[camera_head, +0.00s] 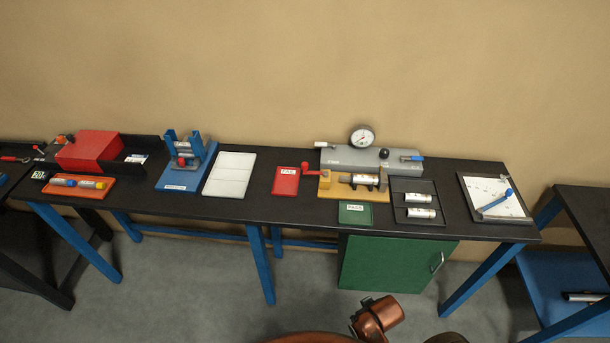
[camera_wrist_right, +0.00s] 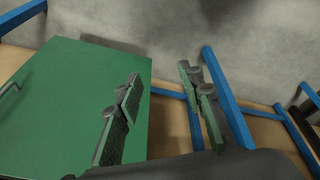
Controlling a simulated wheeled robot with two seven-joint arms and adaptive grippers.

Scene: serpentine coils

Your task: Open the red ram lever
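A red lever (camera_head: 314,171) with a round red end sits at the left side of a yellow-based fixture (camera_head: 328,190) on the black bench. It lies roughly level, pointing left toward the red FAIL plate (camera_head: 286,181). A silver cylinder (camera_head: 358,179) lies across the fixture, to the right of the lever. My right gripper (camera_wrist_right: 159,74) is open and empty in the right wrist view, in front of the green cabinet (camera_wrist_right: 75,100) and away from the lever. The lever is not in the wrist view. My left gripper is not in view.
A grey unit with a dial gauge (camera_head: 362,138) stands behind the fixture. A green PASS plate (camera_head: 355,213) lies in front. A black tray (camera_head: 419,187) with silver cylinders is to the right. A white panel (camera_head: 230,174) and blue stand (camera_head: 187,166) are left.

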